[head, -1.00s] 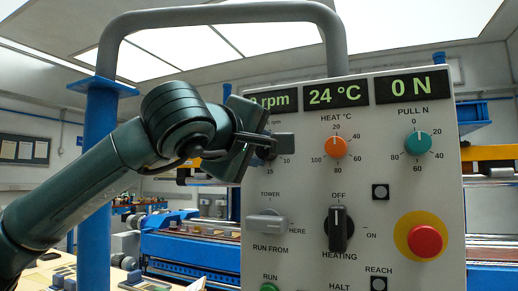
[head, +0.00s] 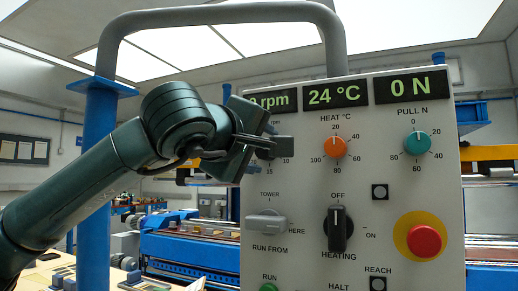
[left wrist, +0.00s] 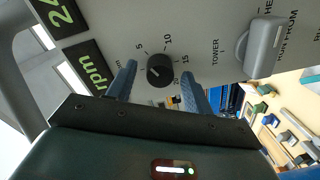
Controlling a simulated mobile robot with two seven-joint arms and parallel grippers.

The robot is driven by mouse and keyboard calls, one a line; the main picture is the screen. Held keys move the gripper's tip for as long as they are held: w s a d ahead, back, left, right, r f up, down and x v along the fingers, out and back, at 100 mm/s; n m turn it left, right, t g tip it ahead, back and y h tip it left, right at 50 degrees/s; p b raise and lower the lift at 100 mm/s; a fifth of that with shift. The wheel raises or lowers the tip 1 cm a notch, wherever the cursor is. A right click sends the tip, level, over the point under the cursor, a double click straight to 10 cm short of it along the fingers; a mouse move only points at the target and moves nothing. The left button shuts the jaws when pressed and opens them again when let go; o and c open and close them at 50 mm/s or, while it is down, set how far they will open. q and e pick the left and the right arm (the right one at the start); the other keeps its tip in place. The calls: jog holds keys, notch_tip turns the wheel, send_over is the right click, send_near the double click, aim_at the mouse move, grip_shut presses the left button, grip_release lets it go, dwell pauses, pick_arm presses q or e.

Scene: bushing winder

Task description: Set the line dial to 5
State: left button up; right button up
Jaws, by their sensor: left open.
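The line dial (left wrist: 160,70) is a small black round knob on the grey panel (left wrist: 205,22) in the left wrist view. Numbers 5, 10, 15 and 20 stand around it, with 5 at its upper left. Its pale mark lies on the left part of the knob; the exact reading is too small to tell. My left gripper (left wrist: 160,88) is open, with one blue finger on each side of the dial and gaps to it. In the head view my left gripper (head: 266,142) is in front of the panel's upper left and hides most of the dial. My right gripper is not seen.
The panel also carries an orange heat knob (head: 334,147), a teal pull knob (head: 417,142), a grey run-from switch (head: 266,222), a black heating switch (head: 338,230) and a red button (head: 425,241). A blue post (head: 96,180) stands left, behind my arm.

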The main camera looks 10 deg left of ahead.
pick_arm(q)
jog(key=shift+s, duration=0.25)
jog(key=b+v, duration=0.3)
jog(key=v, duration=0.9)
jog(key=shift+s, duration=0.35)
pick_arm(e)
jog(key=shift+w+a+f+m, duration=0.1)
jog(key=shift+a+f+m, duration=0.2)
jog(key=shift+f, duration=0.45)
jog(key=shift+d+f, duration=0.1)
